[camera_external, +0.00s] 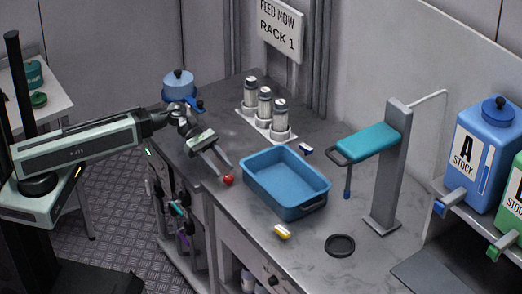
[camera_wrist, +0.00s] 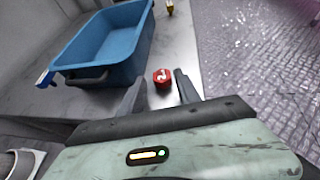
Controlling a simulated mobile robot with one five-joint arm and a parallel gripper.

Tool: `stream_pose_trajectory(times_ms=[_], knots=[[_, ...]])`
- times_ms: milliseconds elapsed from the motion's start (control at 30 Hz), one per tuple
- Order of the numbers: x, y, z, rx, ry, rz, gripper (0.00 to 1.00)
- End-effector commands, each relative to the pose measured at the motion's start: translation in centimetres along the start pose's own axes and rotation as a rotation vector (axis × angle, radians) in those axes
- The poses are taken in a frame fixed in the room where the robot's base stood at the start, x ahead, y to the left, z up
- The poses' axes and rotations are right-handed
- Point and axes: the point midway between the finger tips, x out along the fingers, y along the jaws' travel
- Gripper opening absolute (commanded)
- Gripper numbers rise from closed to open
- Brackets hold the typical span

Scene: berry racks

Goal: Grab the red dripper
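The red dripper (camera_external: 228,180) is a small red piece on the grey counter, just left of the blue tray. In the wrist view the red dripper (camera_wrist: 162,77) shows its round red end with a white mark. My gripper (camera_external: 225,171) reaches down to it from the left, fingers apart. In the wrist view my gripper (camera_wrist: 160,78) has one finger on each side of the dripper, with gaps, around fingertip level. It holds nothing. How far the dripper lies below the tips is hard to tell.
The blue tray (camera_external: 258,190) stands close by on the right. A yellow dripper (camera_external: 282,231) and a dark blue one (camera_external: 305,149) lie near it. A rack of shakers (camera_external: 254,127) stands behind. The counter's front edge is close to the red dripper.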

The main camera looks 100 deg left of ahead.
Motion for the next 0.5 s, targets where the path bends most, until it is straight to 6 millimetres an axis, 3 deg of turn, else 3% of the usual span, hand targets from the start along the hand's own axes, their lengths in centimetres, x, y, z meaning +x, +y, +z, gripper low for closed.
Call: stream_pose_trajectory(times_ms=[233,467,500], knots=[[4.3,-0.2,-0.6,0.001,0.001,-0.002,0.39],[4.5,-0.2,-0.3,0.0,0.0,0.0,0.39],[4.5,-0.2,-0.3,0.0,0.0,0.0,0.31]])
